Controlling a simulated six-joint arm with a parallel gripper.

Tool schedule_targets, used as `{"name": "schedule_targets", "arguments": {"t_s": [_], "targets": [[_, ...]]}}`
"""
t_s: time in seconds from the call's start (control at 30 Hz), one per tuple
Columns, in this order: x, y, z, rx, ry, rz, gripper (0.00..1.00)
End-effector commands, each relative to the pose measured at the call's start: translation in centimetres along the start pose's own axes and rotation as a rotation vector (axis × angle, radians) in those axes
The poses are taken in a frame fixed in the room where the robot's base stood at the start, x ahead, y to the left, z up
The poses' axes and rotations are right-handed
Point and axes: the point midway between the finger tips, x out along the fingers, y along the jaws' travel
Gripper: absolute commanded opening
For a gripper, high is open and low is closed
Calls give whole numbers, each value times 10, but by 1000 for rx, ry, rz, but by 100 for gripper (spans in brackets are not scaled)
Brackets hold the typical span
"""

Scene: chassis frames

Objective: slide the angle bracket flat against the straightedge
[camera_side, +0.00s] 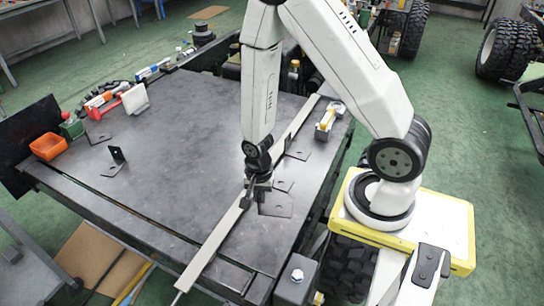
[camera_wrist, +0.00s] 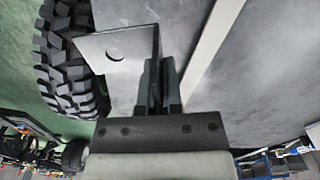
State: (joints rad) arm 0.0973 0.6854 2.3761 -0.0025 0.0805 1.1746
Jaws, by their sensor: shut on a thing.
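The straightedge (camera_side: 218,238) is a long pale strip lying diagonally across the dark table. It also shows in the wrist view (camera_wrist: 211,48) to the right of my fingers. My gripper (camera_side: 258,187) is low over the table beside the strip. In the wrist view my gripper (camera_wrist: 158,88) is shut on the upright flange of a dark angle bracket (camera_wrist: 92,48), whose flat leg with a round hole extends left. In the side view the bracket (camera_side: 276,210) lies right of the strip. A finger and some bare table show between flange and strip; the fingers hide the flange's lower part.
Another angle bracket (camera_side: 115,162) stands on the left of the table (camera_side: 185,130). An orange bin (camera_side: 48,146) and several tools sit along the far left edge. Dark flat pieces (camera_side: 298,154) lie right of the strip. The table's middle is clear.

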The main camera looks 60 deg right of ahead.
Motion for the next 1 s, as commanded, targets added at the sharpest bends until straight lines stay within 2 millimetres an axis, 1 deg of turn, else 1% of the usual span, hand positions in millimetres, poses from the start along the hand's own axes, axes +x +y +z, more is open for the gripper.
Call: {"name": "schedule_targets", "arguments": {"t_s": [0.17,0.5,0.67,1.0], "targets": [[10,-10,-6,67,1,0,0],[37,-35,-22,259,6,1,0],[42,-40,-25,299,7,1,0],[45,-40,-25,301,7,1,0]]}}
